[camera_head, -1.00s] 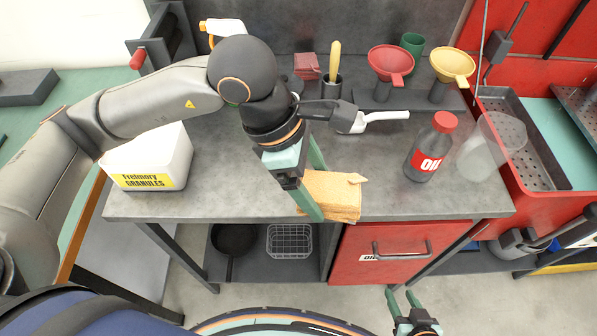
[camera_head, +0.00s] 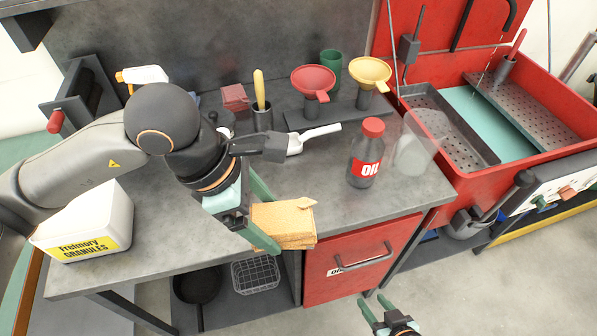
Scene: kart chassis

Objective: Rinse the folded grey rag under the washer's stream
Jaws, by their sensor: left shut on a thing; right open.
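My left gripper (camera_head: 262,236) is shut on a folded tan-orange cloth (camera_head: 286,222), held by its left side over or near the workbench's front edge. It looks orange, not grey, and no grey rag is visible. The red washer basin (camera_head: 545,155) stands at the right, with perforated dark trays and a teal floor inside. Thin pale lines show above it; I cannot tell whether one is a stream. My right gripper (camera_head: 376,304) is open and empty at the bottom, in front of the red drawer.
The oil bottle and translucent container stand between cloth and basin.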

